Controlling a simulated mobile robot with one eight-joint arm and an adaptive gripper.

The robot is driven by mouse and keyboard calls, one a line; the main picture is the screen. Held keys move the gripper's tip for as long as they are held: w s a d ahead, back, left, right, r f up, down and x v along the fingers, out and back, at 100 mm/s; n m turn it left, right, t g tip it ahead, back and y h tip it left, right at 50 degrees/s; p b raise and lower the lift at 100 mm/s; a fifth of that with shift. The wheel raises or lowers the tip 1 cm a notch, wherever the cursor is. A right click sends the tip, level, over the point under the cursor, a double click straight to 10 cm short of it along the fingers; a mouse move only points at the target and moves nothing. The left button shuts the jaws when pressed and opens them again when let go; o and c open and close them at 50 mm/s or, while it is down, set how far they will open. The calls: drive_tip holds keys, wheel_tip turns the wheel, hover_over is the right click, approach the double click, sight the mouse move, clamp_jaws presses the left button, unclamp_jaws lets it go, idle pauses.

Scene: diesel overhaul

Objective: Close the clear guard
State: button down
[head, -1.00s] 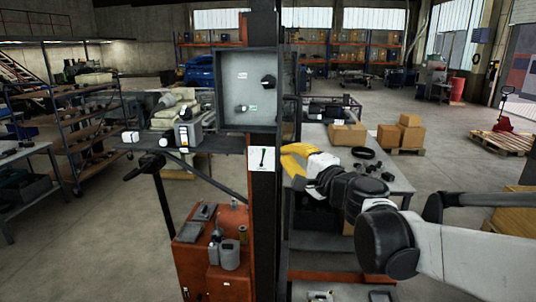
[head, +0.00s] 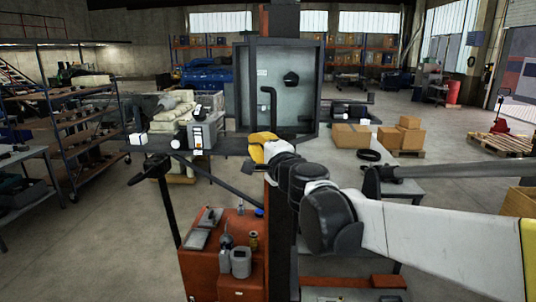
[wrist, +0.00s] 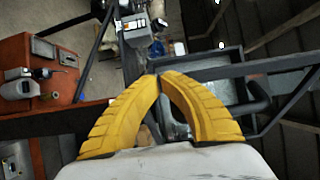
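The clear guard (head: 305,100) is a dark-framed see-through panel on the grey control box (head: 236,90). In the head view it stands across the front of the box, with a knob (head: 291,78) showing behind it. I cannot tell whether it sits flush. A dark curved handle (head: 268,105) is on its left part; a dark bar that looks like this handle (wrist: 258,95) shows at right in the wrist view. My yellow gripper (head: 258,146) is just below the box's lower edge. Its fingertips (wrist: 160,75) meet, with nothing seen held between them.
A shelf left of the post carries a grey device (head: 201,130). Below stands a red cabinet (head: 205,265) with bottles and tools on top. A bench and cardboard boxes (head: 351,137) are at right. Open floor lies farther back.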

drive_tip(key=w+a+m+h, duration=0.3)
drive_tip(key=w+a+h, duration=0.1)
drive_tip(key=w, duration=0.6)
drive_tip(key=w+a+m+t+h, duration=0.1)
drive_tip(key=w+a+m+h, duration=0.2)
drive_tip(key=w, duration=0.8)
drive_tip(key=shift+w+a+h, duration=0.25)
drive_tip(key=shift+a+h, duration=0.1)
drive_tip(key=shift+h, duration=0.95)
